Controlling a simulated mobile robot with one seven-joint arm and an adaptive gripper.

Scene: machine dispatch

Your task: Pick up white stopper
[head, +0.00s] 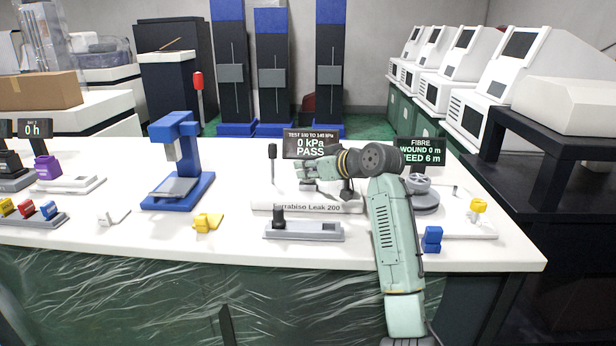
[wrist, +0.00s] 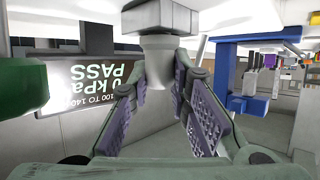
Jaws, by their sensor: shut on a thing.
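My gripper (head: 308,171) is over the back of the white Terrabiso Leak 200 tester (head: 312,206), in front of its display (head: 306,143), which reads 0 kPa PASS. In the wrist view, which is upside down, my gripper (wrist: 160,85) has its two purple-grey pads on either side of a pale stopper (wrist: 157,58), which I take as the white stopper. It is shut on it. In the head view my fingers largely hide the stopper.
A black-tipped post (head: 272,160) stands left of my gripper. A grey tray with a black knob (head: 279,217) lies in front of the tester. The blue press (head: 178,165) and a yellow part (head: 207,222) are left; the fibre winder (head: 424,195) and a blue block (head: 432,239) are right.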

